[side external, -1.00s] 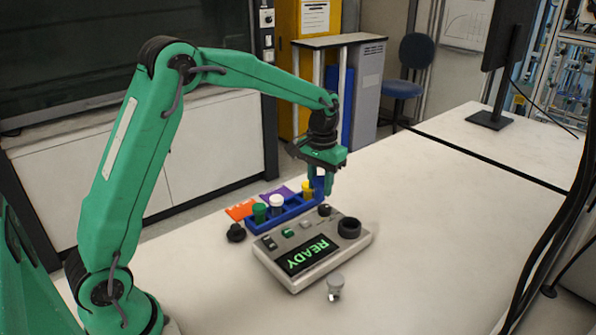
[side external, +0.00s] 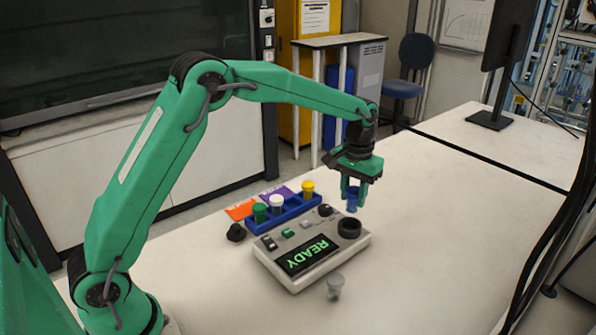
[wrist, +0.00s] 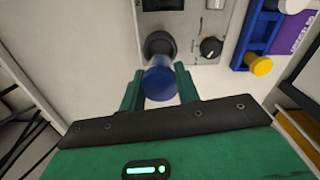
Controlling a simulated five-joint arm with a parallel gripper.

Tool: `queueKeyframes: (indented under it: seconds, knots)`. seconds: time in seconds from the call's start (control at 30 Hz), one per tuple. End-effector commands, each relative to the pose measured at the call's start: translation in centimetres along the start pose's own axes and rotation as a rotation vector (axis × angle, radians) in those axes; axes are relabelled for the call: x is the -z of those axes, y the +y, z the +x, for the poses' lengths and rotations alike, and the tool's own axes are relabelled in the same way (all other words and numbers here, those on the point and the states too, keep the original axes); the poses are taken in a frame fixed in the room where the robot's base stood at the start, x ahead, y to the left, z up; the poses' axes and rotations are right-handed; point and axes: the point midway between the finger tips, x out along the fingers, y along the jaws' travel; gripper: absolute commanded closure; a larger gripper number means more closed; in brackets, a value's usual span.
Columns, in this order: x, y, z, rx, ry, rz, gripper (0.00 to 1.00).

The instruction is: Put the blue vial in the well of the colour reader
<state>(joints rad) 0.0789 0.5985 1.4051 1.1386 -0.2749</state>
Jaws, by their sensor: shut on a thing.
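My gripper (side external: 353,194) is shut on the blue vial (side external: 352,201) and holds it upright in the air. The vial also shows between the green fingers in the wrist view (wrist: 160,82). The colour reader (side external: 290,280) is a grey box on the table with a green READY display. Its dark round well (side external: 349,228) is at its right end, just below and in front of the held vial in the side view. In the wrist view the well (wrist: 158,45) is partly hidden behind the vial. A gap shows between the vial and the well in the side view.
A blue rack (side external: 288,213) beside the reader holds a green (side external: 259,212), a white (side external: 276,202) and a yellow vial (side external: 308,189).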

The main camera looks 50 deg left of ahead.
Motion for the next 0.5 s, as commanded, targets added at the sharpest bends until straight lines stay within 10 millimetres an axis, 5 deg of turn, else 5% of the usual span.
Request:
queueKeyframes:
  seconds: [0.5]
  knots:
    - [0.0, 0.0, 2.6, 0.0, 0.0, 0.0, 0.9]
